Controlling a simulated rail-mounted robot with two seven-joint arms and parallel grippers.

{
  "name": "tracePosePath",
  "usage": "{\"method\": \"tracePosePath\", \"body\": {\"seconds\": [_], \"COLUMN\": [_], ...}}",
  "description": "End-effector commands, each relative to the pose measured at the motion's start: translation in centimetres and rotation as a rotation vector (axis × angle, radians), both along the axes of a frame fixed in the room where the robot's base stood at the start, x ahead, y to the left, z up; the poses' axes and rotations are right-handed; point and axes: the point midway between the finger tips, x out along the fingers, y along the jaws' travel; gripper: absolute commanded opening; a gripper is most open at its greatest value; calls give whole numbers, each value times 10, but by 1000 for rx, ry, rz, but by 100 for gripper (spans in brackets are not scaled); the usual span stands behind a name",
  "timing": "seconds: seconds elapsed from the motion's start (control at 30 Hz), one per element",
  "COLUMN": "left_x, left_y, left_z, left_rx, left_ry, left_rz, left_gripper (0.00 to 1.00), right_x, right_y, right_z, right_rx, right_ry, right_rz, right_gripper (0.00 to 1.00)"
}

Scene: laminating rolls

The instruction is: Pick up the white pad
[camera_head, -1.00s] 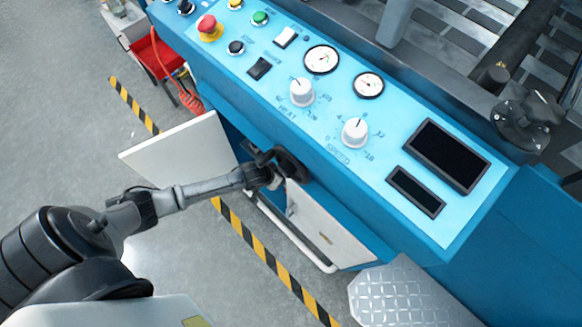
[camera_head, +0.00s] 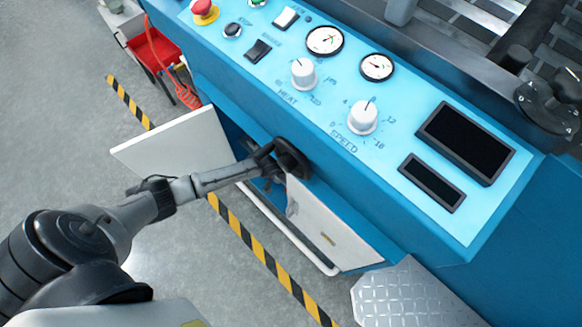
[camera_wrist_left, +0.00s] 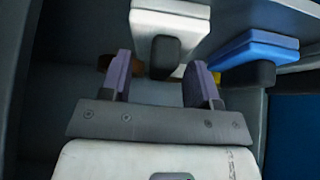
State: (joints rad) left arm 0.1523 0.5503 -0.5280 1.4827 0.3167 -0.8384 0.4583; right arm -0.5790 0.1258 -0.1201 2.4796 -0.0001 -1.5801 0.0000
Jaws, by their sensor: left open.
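The white pad (camera_wrist_left: 170,20) is at the top middle of the left wrist view, a pale block with a dark grip on its near face. My left gripper (camera_wrist_left: 161,62) is open, its two purple-grey fingers spread to either side of the dark grip. Nothing is clearly clamped, and I cannot tell whether the fingers touch the pad. In the head view my left arm reaches into the opening below the blue console; the fingers and the pad are hidden there. My right gripper is not in view.
A blue pad (camera_wrist_left: 256,50) with a dark grip stands to the right of the white one. Two pale doors, left (camera_head: 175,145) and right (camera_head: 328,228), stand open around my wrist. The blue console (camera_head: 230,65) overhangs the opening. A metal step (camera_head: 410,295) lies at lower right.

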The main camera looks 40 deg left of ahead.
Motion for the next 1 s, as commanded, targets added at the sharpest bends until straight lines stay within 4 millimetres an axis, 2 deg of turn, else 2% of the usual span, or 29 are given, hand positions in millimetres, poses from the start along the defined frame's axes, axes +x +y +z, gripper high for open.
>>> {"method": "tracePosePath", "body": {"seconds": [0.07, 0.67, 1.0], "left_x": [0, 0, 0], "left_y": [0, 0, 0], "left_z": [1, 0, 4], "left_rx": [0, 0, 0], "left_ry": [-1, 0, 0], "left_rz": [0, 0, 0], "left_gripper": [56, 0, 0], "right_x": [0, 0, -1], "right_y": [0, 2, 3], "right_z": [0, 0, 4], "right_rx": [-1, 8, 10], "right_ry": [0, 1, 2], "right_rz": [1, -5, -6], "right_gripper": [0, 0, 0]}}
